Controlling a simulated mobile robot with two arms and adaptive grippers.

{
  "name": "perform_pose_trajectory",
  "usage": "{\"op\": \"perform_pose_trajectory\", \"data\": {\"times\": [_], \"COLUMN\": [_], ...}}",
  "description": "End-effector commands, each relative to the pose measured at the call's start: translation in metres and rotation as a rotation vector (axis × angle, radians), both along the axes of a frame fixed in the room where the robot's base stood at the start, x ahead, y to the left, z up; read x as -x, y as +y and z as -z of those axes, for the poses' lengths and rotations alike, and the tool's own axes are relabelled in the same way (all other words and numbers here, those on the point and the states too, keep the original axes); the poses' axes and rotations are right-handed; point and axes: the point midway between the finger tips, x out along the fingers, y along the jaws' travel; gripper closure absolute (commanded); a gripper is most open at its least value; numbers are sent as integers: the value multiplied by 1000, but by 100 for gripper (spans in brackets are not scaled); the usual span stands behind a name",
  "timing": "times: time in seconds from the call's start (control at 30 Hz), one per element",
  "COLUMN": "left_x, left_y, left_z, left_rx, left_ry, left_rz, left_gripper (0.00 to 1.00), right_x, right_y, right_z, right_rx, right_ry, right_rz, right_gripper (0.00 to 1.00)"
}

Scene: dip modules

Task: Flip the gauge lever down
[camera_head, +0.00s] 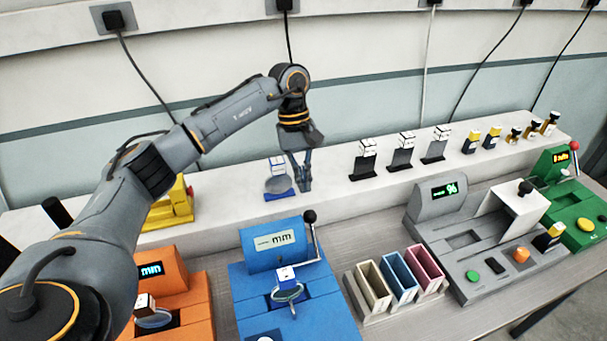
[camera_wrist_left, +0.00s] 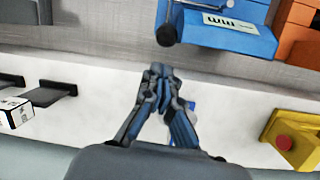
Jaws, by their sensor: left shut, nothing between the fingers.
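The blue gauge (camera_head: 252,262) stands on the table with an "mm" display. Its lever (camera_head: 314,236) is on its right side and stands up, with a black knob (camera_head: 310,216) on top. A white-tagged piece with a round disc (camera_head: 287,291) sits in the gauge's front recess. My left gripper (camera_head: 304,188) is shut and empty, pointing down above the white shelf behind the gauge, apart from the lever. In the left wrist view the shut fingertips (camera_wrist_left: 160,71) are just below the lever knob (camera_wrist_left: 166,36) in the picture. My right gripper is in neither view.
A blue stand with a disc (camera_head: 279,184) is on the white shelf (camera_head: 330,195), close beside my left gripper. An orange device (camera_head: 185,290) stands left of the gauge. Coloured bins (camera_head: 395,280) and a grey device (camera_head: 455,232) stand to the right.

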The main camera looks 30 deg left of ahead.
Motion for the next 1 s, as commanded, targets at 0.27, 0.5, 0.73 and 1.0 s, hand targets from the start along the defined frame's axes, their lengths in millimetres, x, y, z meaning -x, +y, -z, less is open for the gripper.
{"op": "perform_pose_trajectory", "data": {"times": [0.27,0.5,0.73,1.0], "left_x": [7,9,9,9], "left_y": [-11,-15,-15,-8], "left_z": [44,63,65,64], "left_rx": [0,0,0,-14], "left_ry": [4,0,0,-13], "left_rz": [1,0,-1,-1], "left_gripper": [100,100,100,100], "right_x": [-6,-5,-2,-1], "right_y": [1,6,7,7], "right_z": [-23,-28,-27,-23], "right_rx": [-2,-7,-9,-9], "right_ry": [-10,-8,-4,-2], "right_rz": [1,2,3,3], "right_gripper": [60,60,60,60]}}
